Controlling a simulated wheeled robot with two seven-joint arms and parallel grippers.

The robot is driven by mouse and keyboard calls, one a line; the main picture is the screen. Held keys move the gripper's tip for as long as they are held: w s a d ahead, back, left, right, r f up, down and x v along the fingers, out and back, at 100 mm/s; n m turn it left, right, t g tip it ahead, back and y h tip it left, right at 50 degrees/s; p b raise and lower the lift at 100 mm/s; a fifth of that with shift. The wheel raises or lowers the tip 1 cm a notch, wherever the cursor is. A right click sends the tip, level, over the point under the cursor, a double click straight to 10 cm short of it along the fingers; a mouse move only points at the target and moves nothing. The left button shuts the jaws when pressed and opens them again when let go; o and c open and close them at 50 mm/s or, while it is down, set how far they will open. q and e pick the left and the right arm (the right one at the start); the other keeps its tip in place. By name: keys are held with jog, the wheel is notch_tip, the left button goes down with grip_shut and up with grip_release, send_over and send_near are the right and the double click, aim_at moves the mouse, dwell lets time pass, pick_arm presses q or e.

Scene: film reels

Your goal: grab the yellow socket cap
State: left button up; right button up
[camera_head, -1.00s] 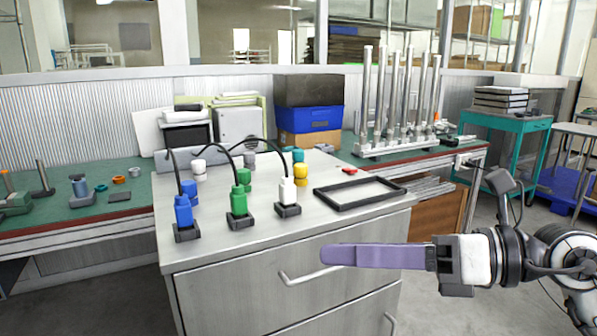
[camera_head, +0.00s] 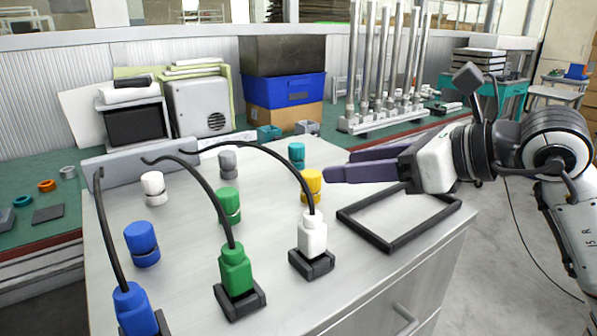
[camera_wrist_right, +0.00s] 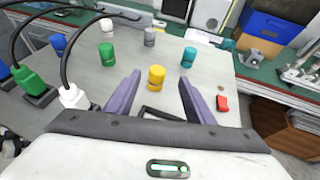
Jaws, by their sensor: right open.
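The yellow socket cap (camera_head: 312,184) stands upright on the metal cabinet top, behind the white plug. It also shows in the right wrist view (camera_wrist_right: 156,77), ahead of the fingertips and roughly midway between them. My right gripper (camera_head: 345,166) comes in from the right with its purple fingers pointing left, beside the cap. In the right wrist view the right gripper (camera_wrist_right: 157,85) has its fingers spread apart with nothing held. Whether a finger touches the cap is not clear. My left gripper is not in view.
Blue, green, white, grey and teal caps stand around; the teal cap (camera_head: 296,154) is just behind the yellow one. The white plug (camera_head: 312,236) and its arching black cable are close in front. A black frame (camera_head: 392,245) lies to the right. A red piece (camera_wrist_right: 222,104) lies nearby.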

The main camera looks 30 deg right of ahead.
aim_at(312, 173)
jog(key=x, duration=0.6)
jog(key=p+x, duration=0.1)
jog(key=x, duration=0.2)
jog(key=shift+s+a+f, duration=0.15)
jog(key=shift+s+f, duration=0.05)
jog(key=shift+f, duration=0.05)
jog(key=c, duration=1.1)
